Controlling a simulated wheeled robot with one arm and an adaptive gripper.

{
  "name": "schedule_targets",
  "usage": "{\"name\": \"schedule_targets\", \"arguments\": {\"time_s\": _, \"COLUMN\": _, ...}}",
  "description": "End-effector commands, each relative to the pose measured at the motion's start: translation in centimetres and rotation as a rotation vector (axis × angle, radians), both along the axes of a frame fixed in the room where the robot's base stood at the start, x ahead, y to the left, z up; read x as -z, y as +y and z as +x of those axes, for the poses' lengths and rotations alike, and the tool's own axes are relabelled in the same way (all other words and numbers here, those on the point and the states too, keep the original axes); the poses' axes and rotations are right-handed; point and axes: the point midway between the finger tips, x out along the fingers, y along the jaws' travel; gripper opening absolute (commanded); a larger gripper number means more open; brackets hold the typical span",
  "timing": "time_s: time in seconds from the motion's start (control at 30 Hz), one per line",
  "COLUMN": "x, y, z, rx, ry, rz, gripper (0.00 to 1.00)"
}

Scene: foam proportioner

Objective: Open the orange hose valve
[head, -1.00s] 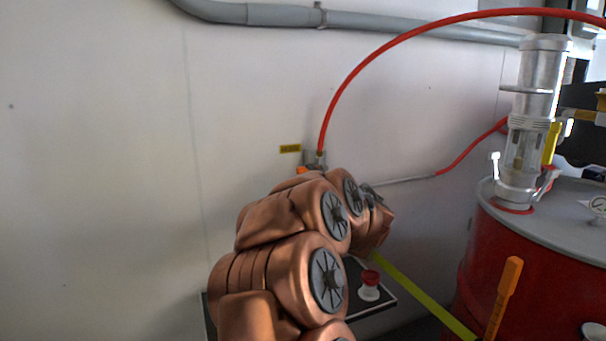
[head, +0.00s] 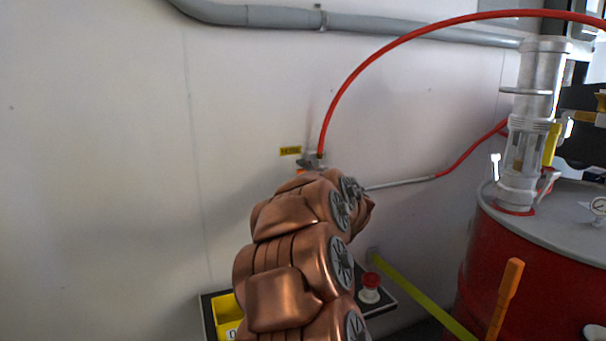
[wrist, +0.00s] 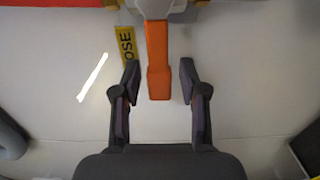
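The orange hose valve handle (wrist: 158,62) hangs down from a pale valve body (wrist: 160,8) at the top of the wrist view. In the head view only a sliver of the orange handle (head: 299,171) shows behind my arm, below the valve fitting (head: 312,159). My gripper (wrist: 159,82) is open, with one finger on each side of the handle's lower end. Gaps show between the handle and both fingers, so neither appears to touch it. My gripper is hidden behind my arm in the head view.
A yellow label (head: 290,151) is on the white wall beside the valve. A red hose (head: 372,63) arches up from it. A red drum (head: 500,270) stands right.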

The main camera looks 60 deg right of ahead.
Motion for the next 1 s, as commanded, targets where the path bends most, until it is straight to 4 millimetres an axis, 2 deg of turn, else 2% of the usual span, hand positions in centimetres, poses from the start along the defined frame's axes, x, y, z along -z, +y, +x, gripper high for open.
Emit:
{"name": "schedule_targets", "arguments": {"time_s": 0.07, "x": -0.01, "y": 0.01, "z": 0.01, "rx": 0.0, "ry": 0.0, "rz": 0.0, "gripper": 0.31}}
{"name": "schedule_targets", "arguments": {"time_s": 0.37, "x": -0.01, "y": 0.01, "z": 0.0, "rx": 0.0, "ry": 0.0, "rz": 0.0, "gripper": 0.0}}
{"name": "schedule_targets", "arguments": {"time_s": 1.0, "x": 0.31, "y": 0.03, "z": 0.01, "rx": -0.001, "ry": 0.013, "rz": -0.019, "gripper": 0.0}}
